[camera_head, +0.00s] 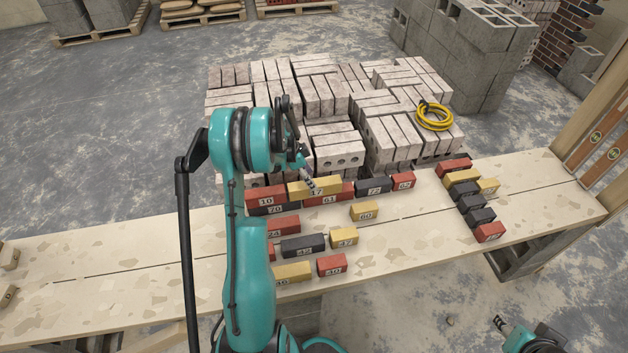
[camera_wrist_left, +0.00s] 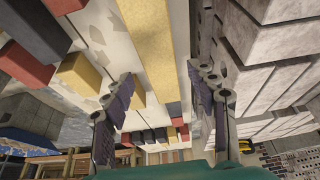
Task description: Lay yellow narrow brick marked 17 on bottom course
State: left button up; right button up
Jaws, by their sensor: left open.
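The long yellow brick marked 17 (camera_head: 315,188) lies in the back row on the plank table, on top of the red brick marked 61 (camera_head: 330,200) and reaching toward the black brick marked 70 (camera_head: 275,209). The red brick marked 10 (camera_head: 265,195) sits just left of it. My left gripper (camera_head: 308,182) is open right at the yellow brick. In the left wrist view the yellow brick (camera_wrist_left: 150,40) runs between the two spread fingers (camera_wrist_left: 163,95), with gaps on both sides. Whether it lies fully flat is hard to tell. A part of my right gripper (camera_head: 499,323) shows at the lower right.
The black brick 72 (camera_head: 373,185) and red brick 62 (camera_head: 403,181) continue the row rightward. Several loose bricks, like yellow 60 (camera_head: 364,211) and red 40 (camera_head: 332,264), lie in front. More bricks stand at right (camera_head: 475,207). Pale brick stacks (camera_head: 335,143) rise behind the table.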

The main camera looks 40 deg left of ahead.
pick_arm(q)
jog(key=p+v, duration=0.2)
jog(key=v, duration=0.5)
jog(key=s+d+r+n+y, duration=0.1)
jog(key=s+d+r+n, duration=0.1)
jog(key=d+r, duration=0.6)
jog(key=s+d+r+n+y, duration=0.1)
jog(key=s+d+r+n, duration=0.1)
jog(key=d+r, duration=0.6)
jog(key=s+d+n+t, duration=0.3)
jog(key=s+d, duration=0.9)
jog(key=d, duration=0.3)
jog(key=shift+d+n+t+y, duration=0.2)
jog(key=shift+n+t+y, duration=0.1)
jog(key=shift+n+y, duration=0.1)
jog(key=shift+s+f, duration=0.1)
jog(key=shift+s, duration=0.05)
